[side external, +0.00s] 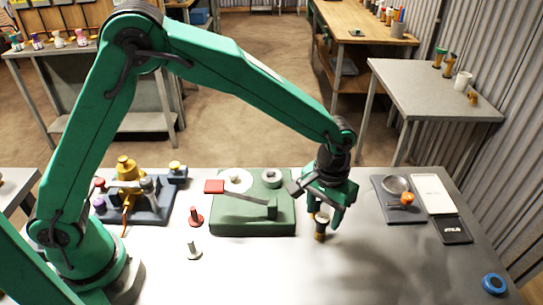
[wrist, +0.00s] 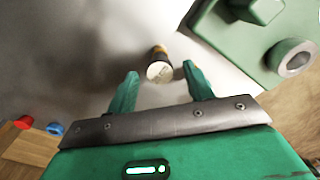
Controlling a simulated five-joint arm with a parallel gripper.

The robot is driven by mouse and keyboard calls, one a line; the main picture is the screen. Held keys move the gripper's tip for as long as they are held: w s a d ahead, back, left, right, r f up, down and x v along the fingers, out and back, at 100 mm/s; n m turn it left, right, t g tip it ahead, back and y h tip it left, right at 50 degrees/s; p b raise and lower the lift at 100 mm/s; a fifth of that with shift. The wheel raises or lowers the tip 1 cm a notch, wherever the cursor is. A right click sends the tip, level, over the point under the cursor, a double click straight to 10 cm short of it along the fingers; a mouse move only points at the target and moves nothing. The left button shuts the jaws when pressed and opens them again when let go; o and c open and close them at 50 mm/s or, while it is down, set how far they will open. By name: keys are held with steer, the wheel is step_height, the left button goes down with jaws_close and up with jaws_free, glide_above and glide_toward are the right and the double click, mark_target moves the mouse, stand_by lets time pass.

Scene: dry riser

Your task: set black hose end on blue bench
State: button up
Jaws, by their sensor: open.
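A dark upright cylinder with a pale top and a yellowish band, which looks like the black hose end (side external: 320,233), stands on the grey table. It also shows in the wrist view (wrist: 159,70), just beyond the fingertips. My gripper (side external: 328,215) is open above it, pointing down, with its fingers (wrist: 158,82) on either side and nothing held. Whether a finger touches it I cannot tell. The dark blue-grey bench (side external: 150,215) stands at the left of the table, with several yellow, red, purple and grey fittings on it.
A green block (side external: 252,228) with a red piece and discs on it lies left of my gripper. A scale tray (side external: 398,211) and blue ring (side external: 494,284) are at right. The front middle is clear.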

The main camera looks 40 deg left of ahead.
mark_target(322, 218)
step_height(322, 218, up, 8)
steer(key=shift+r, duration=0.15)
stand_by(0.3)
stand_by(0.4)
steer(key=s+a+r+t, duration=0.1)
steer(key=s+a+r, duration=0.35)
steer(key=a, duration=0.25)
steer(key=s+a+r+t, duration=0.2)
steer(key=s+a+r, duration=0.1)
steer(key=a+r, duration=0.4)
steer(key=s+a+f+t, duration=0.1)
steer(key=s+a+t, duration=0.1)
steer(key=s+a, duration=0.8)
steer(key=shift+s+a+f+t, duration=0.3)
steer(key=shift+s+a+f, duration=0.05)
steer(key=shift+s, duration=0.6)
